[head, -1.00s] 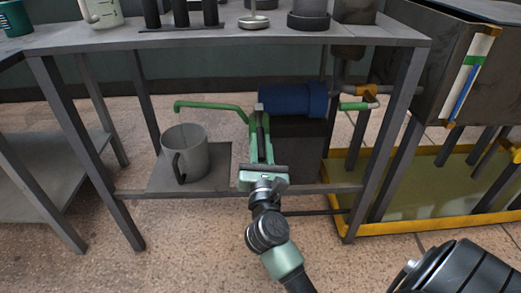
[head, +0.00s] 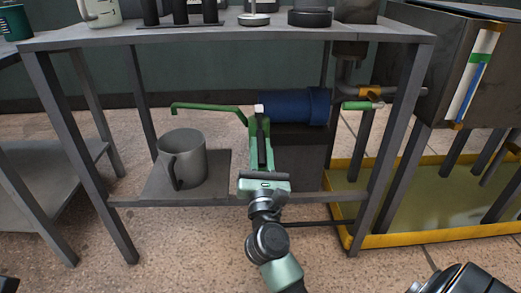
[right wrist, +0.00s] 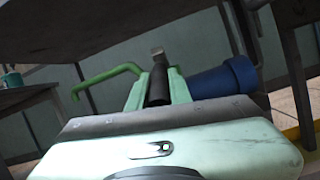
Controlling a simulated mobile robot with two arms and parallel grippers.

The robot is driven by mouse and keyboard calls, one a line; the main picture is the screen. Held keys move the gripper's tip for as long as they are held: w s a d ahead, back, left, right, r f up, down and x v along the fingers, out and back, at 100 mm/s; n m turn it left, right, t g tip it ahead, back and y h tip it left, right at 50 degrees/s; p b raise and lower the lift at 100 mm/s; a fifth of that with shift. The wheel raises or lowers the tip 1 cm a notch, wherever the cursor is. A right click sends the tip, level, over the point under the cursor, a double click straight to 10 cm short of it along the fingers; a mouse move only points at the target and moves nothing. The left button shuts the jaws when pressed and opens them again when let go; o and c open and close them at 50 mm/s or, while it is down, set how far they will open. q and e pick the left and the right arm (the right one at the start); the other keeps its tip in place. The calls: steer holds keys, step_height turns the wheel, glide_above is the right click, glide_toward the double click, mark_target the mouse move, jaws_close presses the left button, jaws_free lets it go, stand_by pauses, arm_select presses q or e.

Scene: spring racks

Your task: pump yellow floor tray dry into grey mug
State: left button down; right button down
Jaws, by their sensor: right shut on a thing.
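The grey mug (head: 187,162) stands upright on the left of the rack's lower shelf, its inside too dark to read. A blue pump (head: 290,106) sits to its right, with a green spout (head: 210,108) whose bent end hangs above the mug. No stream shows. My right gripper (head: 260,128) is shut on the pump's dark handle (right wrist: 157,86), whose light tip sticks out beyond the fingers. The yellow floor tray (head: 425,238) lies at right with murky greenish liquid in it. My left gripper is not in view.
A dark tank (head: 425,65) with a blue and green gauge (head: 472,75) stands above the tray, its legs in the tray. The rack's top (head: 230,38) lies above the pump, with posts on both sides. Open floor lies in front.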

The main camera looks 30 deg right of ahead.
steer(key=shift+f, duration=0.2)
steer(key=c, duration=1.3)
jaws_free()
steer(key=shift+r, duration=0.1)
steer(key=v, duration=0.7)
steer(key=shift+s+a+b, duration=0.2)
steer(key=shift+s+b, duration=0.1)
steer(key=shift+b, duration=0.1)
